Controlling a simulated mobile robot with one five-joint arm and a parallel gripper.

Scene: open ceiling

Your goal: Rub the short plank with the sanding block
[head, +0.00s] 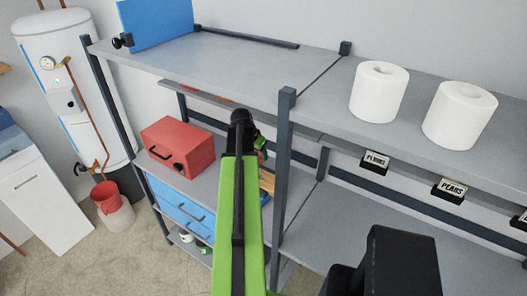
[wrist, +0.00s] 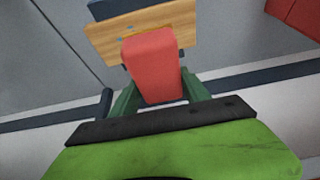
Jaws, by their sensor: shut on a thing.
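In the wrist view, my gripper (wrist: 158,84) has its green fingers on either side of a red block (wrist: 152,58), which looks like the sanding block, and is shut on it. The short plank (wrist: 103,39) is pale wood and lies just beyond the block, whose far end overlaps it in the picture. I cannot tell whether they touch. A dark blue piece (wrist: 112,8) shows at the plank's far edge. In the head view, only a bit of the plank (head: 267,181) shows beside my green arm; the block is hidden.
A red toolbox (head: 178,148) stands on the lower shelf left of my arm, above blue drawers (head: 180,207). An upper shelf (head: 215,65) and a dark post (head: 283,165) stand close to my arm. Two white rolls (head: 379,92) stand on the upper shelf at right.

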